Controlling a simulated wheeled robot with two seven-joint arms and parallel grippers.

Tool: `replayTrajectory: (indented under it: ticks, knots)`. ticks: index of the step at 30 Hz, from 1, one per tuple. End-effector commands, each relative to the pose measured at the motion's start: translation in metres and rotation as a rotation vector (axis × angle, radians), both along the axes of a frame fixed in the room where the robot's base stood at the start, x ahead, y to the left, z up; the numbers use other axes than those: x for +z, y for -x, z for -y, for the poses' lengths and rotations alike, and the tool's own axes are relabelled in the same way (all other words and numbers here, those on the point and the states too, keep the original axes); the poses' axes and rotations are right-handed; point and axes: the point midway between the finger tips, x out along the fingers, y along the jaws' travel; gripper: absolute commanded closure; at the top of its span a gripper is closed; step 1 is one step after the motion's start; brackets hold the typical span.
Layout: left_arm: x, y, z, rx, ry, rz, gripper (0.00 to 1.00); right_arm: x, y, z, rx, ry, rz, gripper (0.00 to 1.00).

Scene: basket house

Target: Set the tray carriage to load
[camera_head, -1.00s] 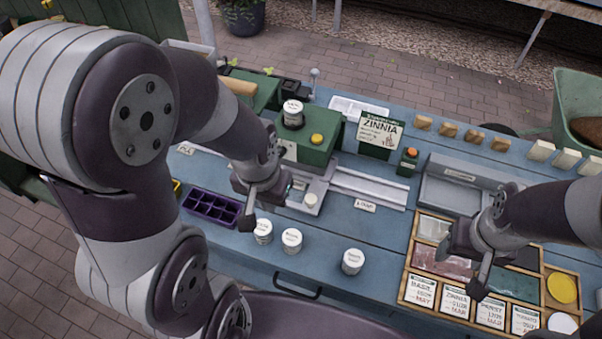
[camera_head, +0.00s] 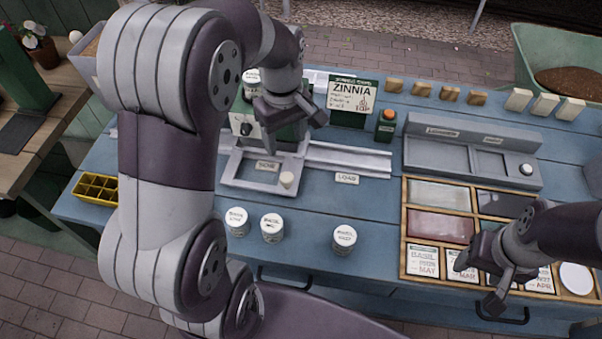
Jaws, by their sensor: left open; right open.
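The tray carriage (camera_head: 232,168) is a grey frame with a small pale knob (camera_head: 287,179) at its front right. It sits at the left part of a grey rail (camera_head: 350,158), in front of the green seeder (camera_head: 240,122). A label reading LOAD (camera_head: 347,178) is on the bench below the rail, right of the carriage. My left gripper (camera_head: 291,116) is open and empty, above and behind the carriage, covering part of the seeder. It does not appear to touch the knob. My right gripper (camera_head: 480,282) is open over the seed packets at the right.
Several white tins (camera_head: 272,228) stand in front of the carriage. A ZINNIA sign (camera_head: 351,100) and an orange-capped bottle (camera_head: 386,125) stand behind the rail. A wooden packet box (camera_head: 437,225) lies at the right. A yellow cell tray (camera_head: 97,188) is at the far left.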

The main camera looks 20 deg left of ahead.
Motion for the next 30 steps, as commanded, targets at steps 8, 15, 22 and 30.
replayTrajectory:
  ticks: [8, 15, 22, 30]
  knots:
    - [-0.050, 0.002, 0.001, 0.025, 0.001, -0.008, 0.40, -0.003, 0.000, 0.000, 0.000, 0.000, 0.000, 0.40]
    - [-0.106, 0.002, 0.000, 0.023, 0.000, -0.005, 0.40, -0.006, 0.000, 0.000, 0.000, 0.000, 0.000, 0.40]
    - [-0.126, 0.001, 0.000, 0.022, 0.000, -0.001, 0.40, -0.006, 0.000, 0.000, 0.000, 0.000, -0.001, 0.40]
    - [-0.127, 0.001, 0.000, 0.022, 0.000, 0.000, 0.53, -0.006, 0.000, 0.000, 0.000, 0.000, -0.001, 0.40]
